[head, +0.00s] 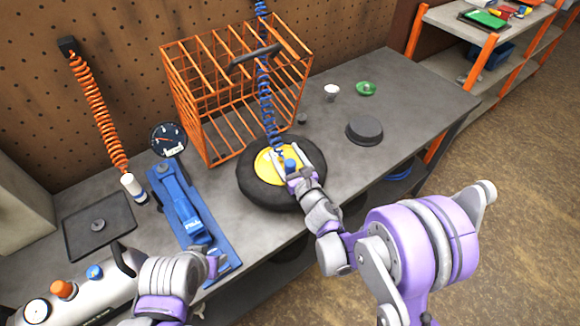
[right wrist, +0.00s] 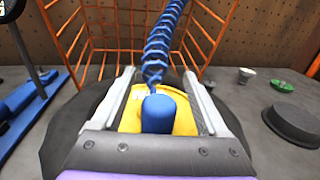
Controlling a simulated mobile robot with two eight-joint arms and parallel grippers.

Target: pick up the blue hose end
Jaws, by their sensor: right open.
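The blue hose end (head: 290,165) is a blue cylinder at the bottom of a coiled blue hose (head: 266,100) that hangs from above. It is over the yellow hub of a black wheel (head: 250,190) on the workbench. My right gripper (head: 293,158) is open above the wheel, with its fingers on either side of the hose end. In the right wrist view the hose end (right wrist: 158,113) sits between the spread fingers, with a gap on each side. My left gripper (head: 208,265) is low, close to the front end of a blue jack (head: 182,205); its jaws are unclear.
An orange wire cage (head: 190,105) stands behind the wheel. An orange coiled hose (head: 95,110) hangs at the left above a dark tray (head: 78,245). A grey tank (head: 75,295) is at lower left. Right of the wheel, the bench holds a dark round lid (head: 365,130) and free room.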

